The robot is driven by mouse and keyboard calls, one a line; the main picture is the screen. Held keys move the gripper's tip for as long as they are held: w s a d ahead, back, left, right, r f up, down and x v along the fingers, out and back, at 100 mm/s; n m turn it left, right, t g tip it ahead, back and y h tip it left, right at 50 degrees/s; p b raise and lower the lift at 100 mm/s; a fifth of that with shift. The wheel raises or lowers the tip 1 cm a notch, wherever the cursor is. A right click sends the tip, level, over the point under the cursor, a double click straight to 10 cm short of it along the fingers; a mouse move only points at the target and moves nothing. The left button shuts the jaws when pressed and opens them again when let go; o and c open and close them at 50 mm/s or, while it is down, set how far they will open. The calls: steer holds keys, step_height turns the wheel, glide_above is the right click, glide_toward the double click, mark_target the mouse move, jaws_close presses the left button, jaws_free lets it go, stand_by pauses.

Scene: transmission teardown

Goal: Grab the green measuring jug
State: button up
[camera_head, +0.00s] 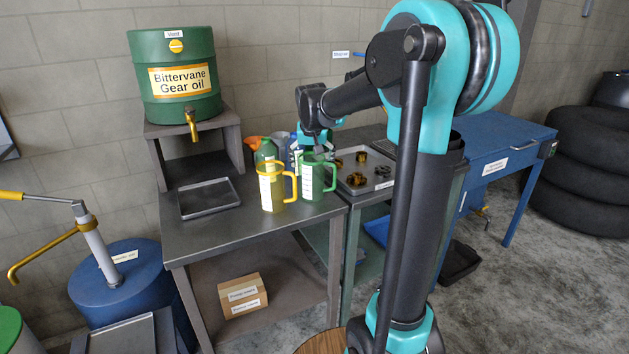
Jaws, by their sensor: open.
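The green measuring jug (314,185) stands upright near the right end of the grey workbench, with its handle to the right and a white scale label on its side. My gripper (319,152) is open, pointing down at the jug's top. Its fingers are small and partly hidden here, so I cannot tell whether they touch the rim or reach inside it.
A yellow measuring jug (271,190) stands close on the left. Green and blue bottles (266,152) stand behind. A tray of metal parts (364,171) lies to the right. An empty tray (208,198) lies under the gear oil drum (174,75). The bench front (225,232) is clear.

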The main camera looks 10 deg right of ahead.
steer(key=shift+x, duration=1.3)
steer(key=shift+c, duration=0.6)
steer(key=c, duration=1.2)
steer(key=shift+o, duration=0.2)
